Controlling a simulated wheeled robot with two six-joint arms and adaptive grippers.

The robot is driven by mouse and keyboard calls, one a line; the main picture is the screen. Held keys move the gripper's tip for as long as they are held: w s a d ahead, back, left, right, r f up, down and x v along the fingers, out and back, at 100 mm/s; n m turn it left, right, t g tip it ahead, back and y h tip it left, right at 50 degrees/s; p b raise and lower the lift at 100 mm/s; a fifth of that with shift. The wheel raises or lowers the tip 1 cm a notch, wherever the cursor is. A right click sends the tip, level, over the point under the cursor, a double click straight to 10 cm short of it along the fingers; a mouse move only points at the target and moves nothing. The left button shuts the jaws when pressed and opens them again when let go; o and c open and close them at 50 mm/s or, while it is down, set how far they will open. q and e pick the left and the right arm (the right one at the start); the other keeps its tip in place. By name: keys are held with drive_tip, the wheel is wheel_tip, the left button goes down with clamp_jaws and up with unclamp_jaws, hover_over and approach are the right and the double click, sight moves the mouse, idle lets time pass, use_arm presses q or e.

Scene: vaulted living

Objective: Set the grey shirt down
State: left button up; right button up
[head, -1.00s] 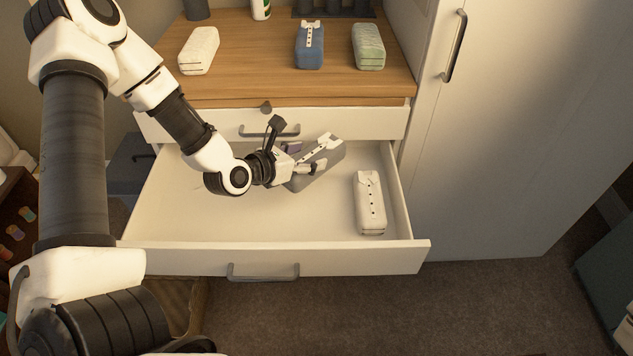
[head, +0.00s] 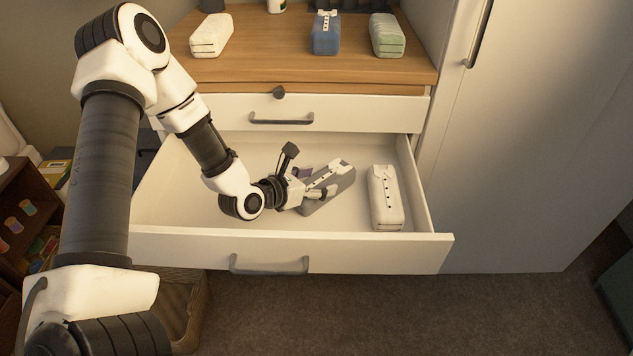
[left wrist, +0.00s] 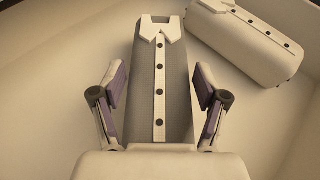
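The grey shirt (head: 327,192), a folded bundle with a white collar and button strip, lies slantwise inside the open drawer (head: 190,238). It appears to rest on the drawer floor. My left gripper (head: 308,187) is at its near left end. In the left wrist view the grey shirt (left wrist: 160,95) lies between the two fingers (left wrist: 160,90), with a narrow gap showing beside each pad, so the gripper looks open around it. My right gripper is not in view.
A white shirt (head: 385,198) lies in the drawer to the right of the grey one. A white, a blue (head: 326,34) and a green bundle (head: 387,36) are on the wooden top (head: 270,72). A tall cabinet (head: 530,150) stands at the right. The drawer's left part is clear.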

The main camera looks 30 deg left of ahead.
use_arm(q)
drive_tip(key=shift+o, duration=0.7)
drive_tip(key=shift+r, duration=0.2)
drive_tip(key=p+v, duration=0.7)
drive_tip(key=v, duration=0.5)
drive_tip(key=shift+p, duration=0.4)
